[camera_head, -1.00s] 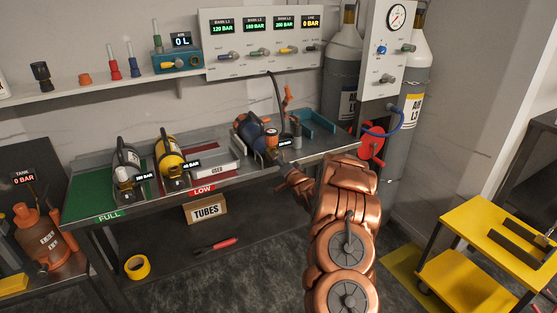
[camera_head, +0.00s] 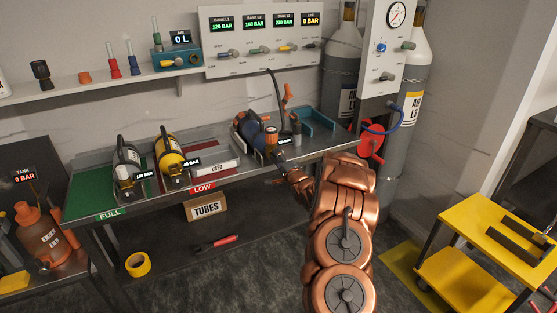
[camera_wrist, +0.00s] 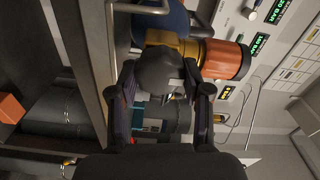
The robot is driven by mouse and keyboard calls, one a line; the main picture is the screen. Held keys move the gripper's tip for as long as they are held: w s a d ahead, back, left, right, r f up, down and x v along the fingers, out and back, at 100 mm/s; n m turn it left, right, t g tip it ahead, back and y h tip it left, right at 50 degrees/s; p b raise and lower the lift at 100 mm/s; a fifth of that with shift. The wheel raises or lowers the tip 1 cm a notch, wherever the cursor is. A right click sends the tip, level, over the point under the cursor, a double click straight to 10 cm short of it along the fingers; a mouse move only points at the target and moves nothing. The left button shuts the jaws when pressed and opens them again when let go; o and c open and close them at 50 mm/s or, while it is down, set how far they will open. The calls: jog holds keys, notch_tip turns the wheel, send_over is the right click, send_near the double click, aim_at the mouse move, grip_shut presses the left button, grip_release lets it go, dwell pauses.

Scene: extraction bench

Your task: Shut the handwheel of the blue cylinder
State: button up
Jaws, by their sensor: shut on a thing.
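The blue cylinder (camera_head: 249,127) lies tilted in a cradle at the right part of the bench. Its valve end, with an orange cap (camera_head: 271,137), faces me. In the wrist view the blue body (camera_wrist: 172,18) shows at the top, with a brass valve (camera_wrist: 185,47) and the orange cap (camera_wrist: 226,60) to its right. The dark round handwheel (camera_wrist: 158,66) sits between the fingers of my gripper (camera_wrist: 160,82). My gripper is shut on it. In the head view my gripper is small and dark, and its contact with the handwheel is unclear.
A grey cylinder (camera_head: 126,160) and a yellow cylinder (camera_head: 170,152) lie to the left on the bench. A grey post (camera_head: 297,132) and a teal holder (camera_head: 319,122) stand close right of the blue cylinder. A hose hangs behind it. A yellow cart (camera_head: 484,225) stands at right.

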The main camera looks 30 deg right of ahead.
jog(key=shift+f, duration=0.1)
jog(key=o, duration=1.2)
jog(key=shift+c, duration=0.2)
jog(key=s+a, duration=0.1)
jog(key=s, duration=1.1)
jog(key=shift+a, duration=0.15)
jog(key=shift+w+a, duration=0.1)
